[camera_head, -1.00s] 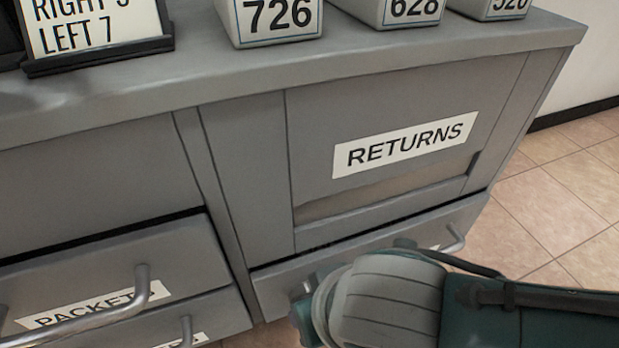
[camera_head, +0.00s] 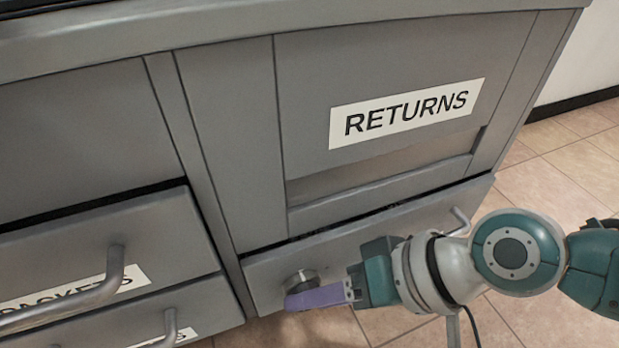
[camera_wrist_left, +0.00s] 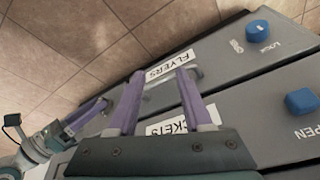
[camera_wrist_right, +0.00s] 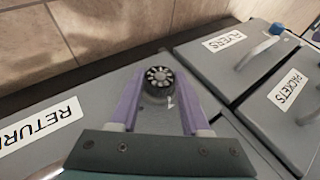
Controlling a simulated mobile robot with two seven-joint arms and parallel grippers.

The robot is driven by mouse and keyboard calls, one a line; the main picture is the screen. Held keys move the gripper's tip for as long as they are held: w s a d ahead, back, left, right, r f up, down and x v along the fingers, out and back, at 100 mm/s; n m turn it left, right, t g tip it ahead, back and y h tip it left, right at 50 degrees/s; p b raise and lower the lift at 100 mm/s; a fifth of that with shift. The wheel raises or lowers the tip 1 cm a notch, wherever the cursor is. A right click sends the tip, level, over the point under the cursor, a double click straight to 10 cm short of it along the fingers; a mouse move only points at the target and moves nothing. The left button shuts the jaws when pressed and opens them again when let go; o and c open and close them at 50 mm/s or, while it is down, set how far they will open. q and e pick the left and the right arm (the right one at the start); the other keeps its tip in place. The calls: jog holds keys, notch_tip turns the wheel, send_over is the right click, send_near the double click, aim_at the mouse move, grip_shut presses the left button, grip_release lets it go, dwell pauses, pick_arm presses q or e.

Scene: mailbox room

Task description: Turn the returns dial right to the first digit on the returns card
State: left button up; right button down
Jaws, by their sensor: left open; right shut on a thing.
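The returns dial (camera_head: 301,281) is a round grey knob on the drawer front below the RETURNS panel. In the right wrist view it is a dark disc with pale spokes (camera_wrist_right: 158,79). My right gripper (camera_head: 302,297) has its purple fingers shut on the dial, one on each side in the right wrist view. A small pale mark shows beside the dial; I cannot read it surely. My left gripper (camera_wrist_left: 161,73) is open with nothing between its fingers, over the FLYERS and PACKETS drawers. The returns card is not in view now.
The RETURNS label (camera_head: 405,113) is on the panel above. The PACKETS drawer handle (camera_head: 75,298) sticks out at left. A drawer handle (camera_head: 459,221) is beside my right arm. Blue knobs (camera_wrist_left: 257,29) and (camera_wrist_left: 301,100) show in the left wrist view. Tiled floor (camera_head: 570,160) is clear at right.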

jog(key=shift+f, duration=0.1)
dwell(0.4)
jog(key=shift+c, duration=1.9)
grip_release()
jog(key=p+v, duration=0.6)
jog(key=v, duration=0.4)
jog(key=shift+p, duration=0.3)
jog(key=shift+f, duration=0.1)
